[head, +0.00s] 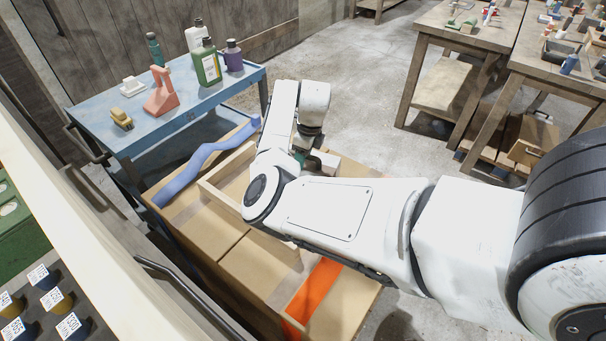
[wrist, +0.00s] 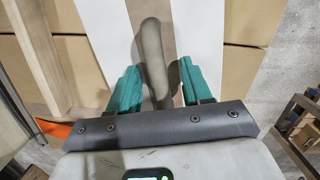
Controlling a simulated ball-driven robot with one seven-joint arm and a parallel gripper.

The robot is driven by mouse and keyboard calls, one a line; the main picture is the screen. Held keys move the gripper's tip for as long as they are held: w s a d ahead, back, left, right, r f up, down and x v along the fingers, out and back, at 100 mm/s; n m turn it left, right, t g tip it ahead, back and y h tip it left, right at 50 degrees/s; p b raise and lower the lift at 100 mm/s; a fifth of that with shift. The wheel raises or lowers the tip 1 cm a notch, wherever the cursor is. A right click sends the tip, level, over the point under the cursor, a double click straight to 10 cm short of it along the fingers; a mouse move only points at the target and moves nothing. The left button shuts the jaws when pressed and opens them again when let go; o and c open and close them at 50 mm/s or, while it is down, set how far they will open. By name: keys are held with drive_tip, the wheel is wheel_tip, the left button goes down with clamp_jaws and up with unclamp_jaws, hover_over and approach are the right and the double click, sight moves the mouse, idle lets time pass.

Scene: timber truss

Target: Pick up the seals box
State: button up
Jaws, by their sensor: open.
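No label reading "seals" is legible, so I cannot tell for certain which thing is the seals box. In the wrist view, a pale box with a brown central band (wrist: 178,18) lies under my gripper (wrist: 159,76). A rounded grey-beige bar (wrist: 151,45), like a handle or tool grip, runs between the two teal fingers. The fingers are apart, one on each side of the bar, and I see no grip on it. In the head view, my arm mostly hides my gripper (head: 300,156); a pale piece (head: 326,161) shows just beside it.
Brown cartons (head: 263,262) fill the surface below, with an orange strip (head: 317,288), a blue wavy strip (head: 207,157) and a wooden frame (head: 216,197). A blue table (head: 170,128) holds bottles behind. Wooden workbenches (head: 436,38) stand right; concrete floor (head: 345,75) lies between.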

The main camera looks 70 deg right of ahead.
drive_tip(key=shift+c, duration=0.3)
clamp_jaws()
idle(0.3)
idle(0.9)
